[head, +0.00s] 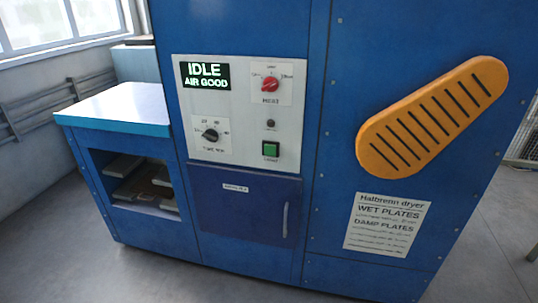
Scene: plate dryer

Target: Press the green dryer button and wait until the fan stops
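The green dryer button (270,149) is a square green push button in a dark frame, low on the right of the white control panel (238,135). The panel is on the front of the blue dryer (345,140). A display (205,76) at the panel's top left reads "IDLE AIR GOOD" in light letters on dark. A red heat knob (270,84) is at top right and a black knob (210,135) at lower left. A small dark round lamp or button (270,124) is above the green button. Neither of my grippers is in view.
A closed dark blue door (247,207) with a vertical handle (285,220) is below the panel. An orange slotted cover (432,117) stands out at right, above a white instruction sign (387,224). A side unit (118,107) with an open shelf is at left. Floor shows on both sides.

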